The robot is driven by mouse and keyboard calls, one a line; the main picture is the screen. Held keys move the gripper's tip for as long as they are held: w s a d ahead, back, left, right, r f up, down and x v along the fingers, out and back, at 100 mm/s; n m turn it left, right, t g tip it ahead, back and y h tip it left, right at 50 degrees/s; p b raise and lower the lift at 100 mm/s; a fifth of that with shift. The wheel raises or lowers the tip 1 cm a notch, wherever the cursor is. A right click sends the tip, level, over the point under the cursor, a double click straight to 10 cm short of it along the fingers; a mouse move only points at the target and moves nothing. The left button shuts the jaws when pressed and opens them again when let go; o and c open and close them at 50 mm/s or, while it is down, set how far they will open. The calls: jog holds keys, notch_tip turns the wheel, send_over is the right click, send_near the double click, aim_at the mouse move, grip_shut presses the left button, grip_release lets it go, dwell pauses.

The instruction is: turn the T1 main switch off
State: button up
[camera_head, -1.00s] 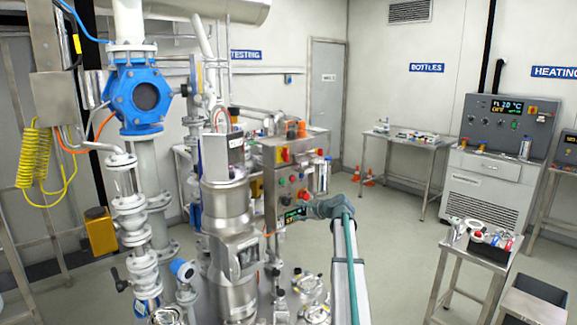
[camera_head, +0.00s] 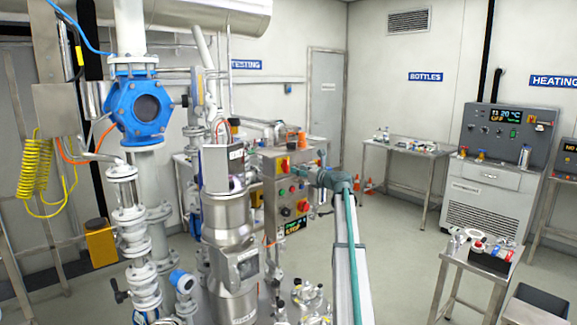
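A grey steel control box (camera_head: 268,195) stands beside the steel vessel near the centre. A red and yellow switch (camera_head: 284,165) sits at the top of its front face, and a second red and yellow one (camera_head: 302,207) sits lower down. I cannot read which is labelled T1. My arm reaches in from the bottom centre, and my gripper (camera_head: 303,173) is at its far end, close to the upper switch. The fingers are too small and partly hidden, so I cannot tell whether they touch it or are open.
The steel vessel (camera_head: 228,235) and white piping (camera_head: 128,200) crowd the left side. A grey heating unit (camera_head: 500,150) and a small table with a black tray (camera_head: 492,262) stand right. Open floor lies between.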

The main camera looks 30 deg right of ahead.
aim_at(288, 165)
jog(key=w, duration=0.2)
jog(key=w+p, duration=0.1)
jog(key=w, duration=0.2)
jog(key=w+p, duration=0.1)
jog(key=w, duration=0.1)
jog(key=shift+w+a, duration=0.25)
jog(key=shift+a, duration=0.15)
grip_shut()
